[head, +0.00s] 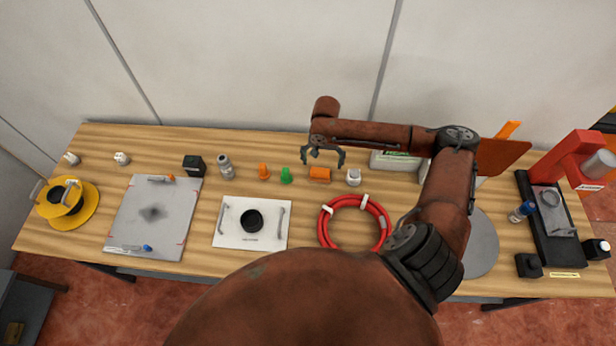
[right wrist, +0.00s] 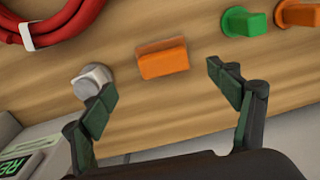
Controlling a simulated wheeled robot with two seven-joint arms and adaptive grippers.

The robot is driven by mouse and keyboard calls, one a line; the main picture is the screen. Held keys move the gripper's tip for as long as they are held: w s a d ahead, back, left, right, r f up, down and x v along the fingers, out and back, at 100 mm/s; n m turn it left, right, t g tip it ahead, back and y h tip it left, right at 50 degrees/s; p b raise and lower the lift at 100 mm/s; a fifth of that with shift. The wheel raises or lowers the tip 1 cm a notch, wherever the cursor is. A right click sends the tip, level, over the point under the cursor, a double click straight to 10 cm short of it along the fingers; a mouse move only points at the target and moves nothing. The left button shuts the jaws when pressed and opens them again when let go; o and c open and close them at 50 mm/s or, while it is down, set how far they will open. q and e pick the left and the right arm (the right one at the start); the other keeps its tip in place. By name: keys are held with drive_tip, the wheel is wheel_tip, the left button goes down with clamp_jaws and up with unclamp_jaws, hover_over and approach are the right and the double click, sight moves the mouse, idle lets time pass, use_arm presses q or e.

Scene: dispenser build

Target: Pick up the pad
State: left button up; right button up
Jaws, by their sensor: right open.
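An orange rectangular block (head: 319,174) lies on the wooden table; it is the pad-like piece nearest my gripper, though no label confirms it as the pad. In the right wrist view the orange block (right wrist: 163,60) lies ahead of and between the fingertips, untouched. My right gripper (head: 323,154) is open and empty, above the table and close to the block. Its dark green-grey fingers also show in the right wrist view (right wrist: 160,84). The left gripper is not in view.
A grey-white knob (head: 353,177) stands right of the block, close to one finger in the wrist view. Green (head: 286,175) and orange (head: 263,171) pieces stand left. A red hose coil (head: 325,231) lies in front. A wall is behind.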

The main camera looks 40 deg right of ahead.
sight(321, 172)
drive_tip(key=shift+f, duration=0.95)
drive_tip(key=shift+w+f, duration=0.1)
drive_tip(key=shift+f, duration=0.55)
wheel_tip(321, 172, down, 4)
drive_tip(key=shift+w+r, duration=0.15)
drive_tip(key=shift+r, duration=0.05)
drive_tip(key=shift+f, duration=0.25)
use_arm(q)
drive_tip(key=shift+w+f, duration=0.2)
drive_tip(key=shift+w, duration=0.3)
use_arm(e)
drive_tip(key=shift+c, duration=0.5)
drive_tip(key=c, duration=0.8)
drive_tip(key=shift+s+a+f, duration=0.1)
drive_tip(key=shift+s, duration=0.1)
drive_tip(key=c, duration=0.6)
drive_tip(key=shift+o, duration=0.2)
